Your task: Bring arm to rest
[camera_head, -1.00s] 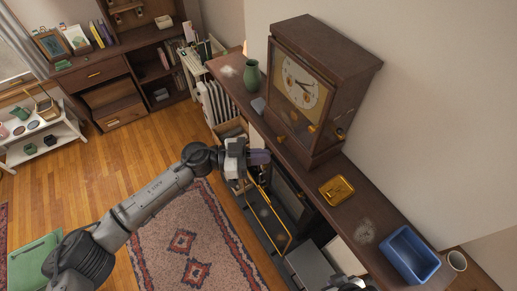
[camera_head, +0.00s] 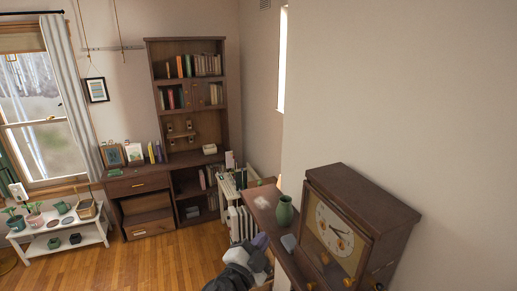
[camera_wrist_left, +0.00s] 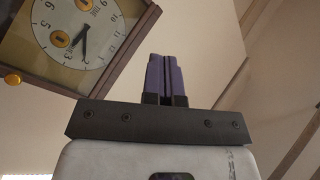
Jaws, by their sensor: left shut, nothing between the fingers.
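My left gripper (camera_head: 261,243) shows at the bottom of the head view, beside the near end of the mantel shelf. In the left wrist view its two purple fingers (camera_wrist_left: 166,76) are pressed together with nothing between them. The wooden clock (camera_head: 342,232) stands on the shelf to the right of the gripper. Its dial also shows at the upper left of the left wrist view (camera_wrist_left: 62,32), apart from the fingers. My right gripper is not in view.
A green vase (camera_head: 285,212) stands on the mantel shelf (camera_head: 264,208) left of the clock. A bookcase with a desk (camera_head: 140,184) stands against the back wall. A white plant bench (camera_head: 87,238) is under the window. The wooden floor (camera_head: 150,265) is clear.

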